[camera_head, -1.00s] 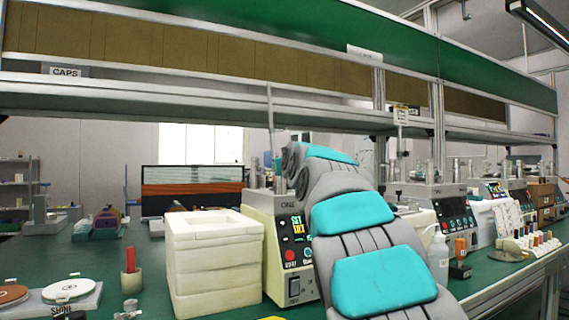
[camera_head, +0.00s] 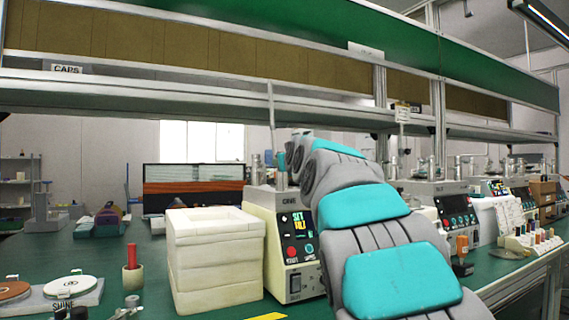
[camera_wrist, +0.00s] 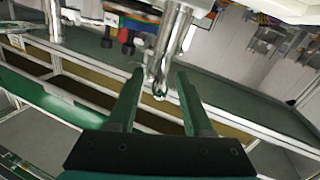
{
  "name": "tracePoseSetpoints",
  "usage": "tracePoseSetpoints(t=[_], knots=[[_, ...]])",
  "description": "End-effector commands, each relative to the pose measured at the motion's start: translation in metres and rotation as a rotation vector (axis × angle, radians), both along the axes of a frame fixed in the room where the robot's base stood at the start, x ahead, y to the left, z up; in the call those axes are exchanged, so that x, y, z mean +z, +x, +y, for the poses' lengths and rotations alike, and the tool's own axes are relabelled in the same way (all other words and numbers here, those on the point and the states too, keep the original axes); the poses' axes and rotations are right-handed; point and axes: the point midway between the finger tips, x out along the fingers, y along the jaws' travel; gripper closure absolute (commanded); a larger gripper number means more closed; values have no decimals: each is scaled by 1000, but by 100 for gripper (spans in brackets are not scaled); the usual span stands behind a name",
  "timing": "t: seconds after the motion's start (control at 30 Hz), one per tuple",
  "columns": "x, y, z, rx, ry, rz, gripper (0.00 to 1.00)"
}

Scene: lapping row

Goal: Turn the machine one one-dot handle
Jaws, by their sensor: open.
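The nearest machine (camera_head: 293,258) has a cream body, a dark control panel with a lit screen, and a top plate with metal posts. I take it to be machine one. In the wrist view, my gripper (camera_wrist: 160,76) is open, its two green fingers apart. A shiny metal rod with a rounded end (camera_wrist: 166,62) shows between and beyond the fingertips. I cannot tell whether they touch it. No one-dot mark is readable on it. In the head view, my arm hides much of the machine's top and right side, and my gripper cannot be made out clearly.
A stack of cream trays (camera_head: 215,262) stands close left of the machine. A red cylinder (camera_head: 132,258) and a plate with round discs (camera_head: 70,285) are further left. Another machine (camera_head: 447,208) stands to the right. A shelf (camera_head: 200,108) runs above the bench.

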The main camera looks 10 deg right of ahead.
Motion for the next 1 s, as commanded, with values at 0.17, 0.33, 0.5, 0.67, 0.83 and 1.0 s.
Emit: tracePoseSetpoints(t=[0.17, 0.33, 0.5, 0.67, 0.83, 1.0], knots=[[0, -25, 1, 3, 0, -3, 49], [0, -47, -1, 1, 0, -3, 49], [0, -55, -1, 2, -1, -3, 49], [0, -55, -1, 0, -1, -2, 49], [0, -55, -1, 0, -1, -2, 49], [0, -55, -1, 0, -1, -2, 49]])
